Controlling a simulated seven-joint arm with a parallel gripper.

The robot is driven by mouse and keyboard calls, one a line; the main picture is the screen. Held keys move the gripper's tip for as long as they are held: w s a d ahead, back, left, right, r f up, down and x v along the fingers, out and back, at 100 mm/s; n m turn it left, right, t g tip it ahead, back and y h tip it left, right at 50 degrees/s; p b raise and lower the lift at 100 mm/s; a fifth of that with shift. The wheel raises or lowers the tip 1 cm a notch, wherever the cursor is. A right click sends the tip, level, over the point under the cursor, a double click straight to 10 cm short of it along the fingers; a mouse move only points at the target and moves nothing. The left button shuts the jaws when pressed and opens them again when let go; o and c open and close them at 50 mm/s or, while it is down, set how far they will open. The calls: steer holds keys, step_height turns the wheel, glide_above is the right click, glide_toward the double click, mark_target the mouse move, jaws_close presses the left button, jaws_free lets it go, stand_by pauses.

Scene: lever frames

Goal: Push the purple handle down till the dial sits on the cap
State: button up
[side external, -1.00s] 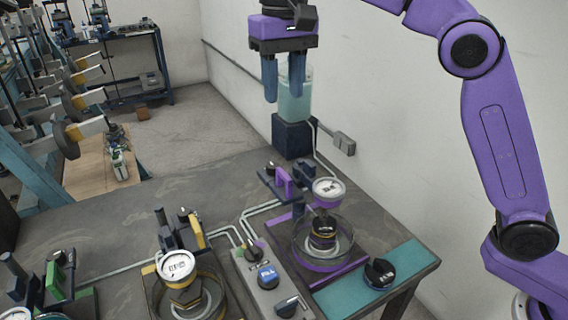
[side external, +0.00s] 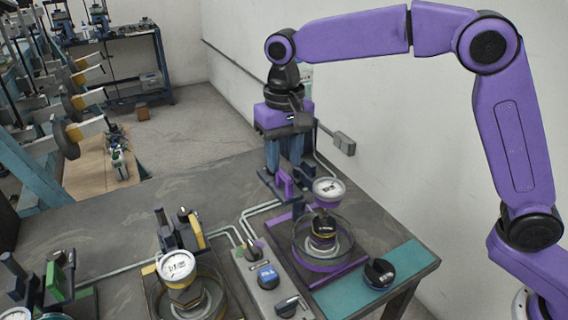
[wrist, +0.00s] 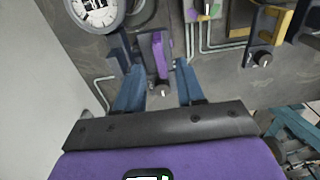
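The purple handle (side external: 285,183) stands upright on its dark lever frame at the back of the purple station. The round white dial (side external: 329,187) is held raised, apart from the black cap (side external: 324,226) below it, inside a clear ring. My gripper (side external: 284,170) points down at the handle with its fingers apart. In the wrist view the purple handle (wrist: 160,52) shows between and just beyond the open fingers of my gripper (wrist: 158,68). I cannot tell whether they touch it. The dial (wrist: 97,10) is partly cut off there; the cap is not clearly visible.
A yellow-handled station (side external: 180,250) stands to the left, and a green-handled one (side external: 55,280) beyond it. A grey control box (side external: 268,275) lies between stations. A black knob (side external: 379,273) sits on the teal mat (side external: 345,298). The wall (side external: 420,150) is close behind.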

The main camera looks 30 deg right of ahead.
mark_target(284, 173)
steer(key=shift+f, duration=1.15)
jaws_close()
steer(key=shift+f, duration=2.5)
jaws_free()
steer(key=shift+r, duration=0.1)
step_height(284, 173, up, 17)
steer(key=shift+r, duration=0.15)
